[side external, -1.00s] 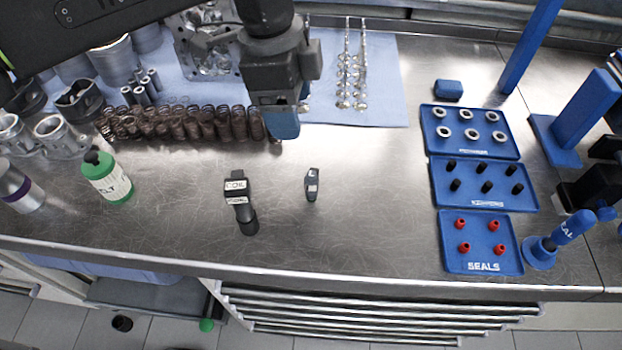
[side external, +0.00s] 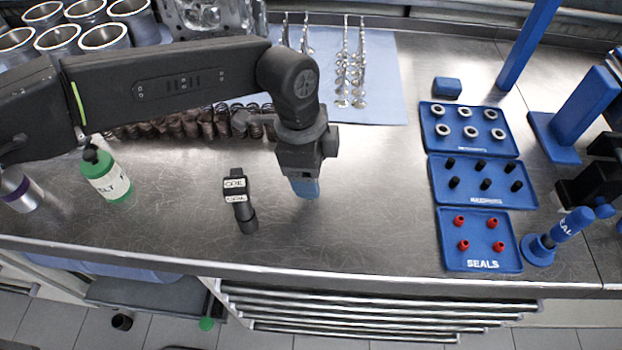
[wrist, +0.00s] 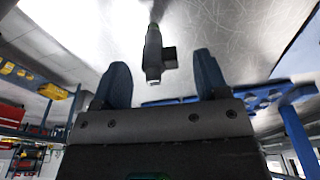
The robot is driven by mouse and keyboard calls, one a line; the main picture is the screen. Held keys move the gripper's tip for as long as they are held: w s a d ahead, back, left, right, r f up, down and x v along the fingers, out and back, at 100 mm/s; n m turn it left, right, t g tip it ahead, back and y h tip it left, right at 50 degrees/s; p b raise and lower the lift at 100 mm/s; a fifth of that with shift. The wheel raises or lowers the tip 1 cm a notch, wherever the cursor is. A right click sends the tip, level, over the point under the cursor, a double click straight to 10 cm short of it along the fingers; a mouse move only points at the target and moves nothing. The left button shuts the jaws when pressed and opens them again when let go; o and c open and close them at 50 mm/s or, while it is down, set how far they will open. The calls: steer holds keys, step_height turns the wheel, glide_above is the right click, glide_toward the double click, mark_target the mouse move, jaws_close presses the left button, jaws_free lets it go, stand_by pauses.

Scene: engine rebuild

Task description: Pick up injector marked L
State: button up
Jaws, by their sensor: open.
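The injector (wrist: 153,48) is a small dark part with a side block, lying on the steel bench. It appears in the wrist view between and just beyond my two fingertips, not visibly touching either. No letter L can be read on it there. In the side external view it is hidden behind my gripper (side external: 305,188), whose blue fingers are low over the bench. In the wrist view my gripper (wrist: 161,72) is open, with a wide gap between its blue fingers and nothing held.
A green-and-white bottle (side external: 107,175) is further left. Springs (side external: 200,125) and valves (side external: 350,60) lie behind. Blue trays, including one marked SEALS (side external: 480,255), are at right. Bench between gripper and trays is clear.

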step_height(320, 180, down, 2)
steer(key=shift+d+f, duration=0.1)
steer(key=shift+d, duration=0.05)
steer(key=c, duration=1)
steer(key=shift+r, duration=0.2)
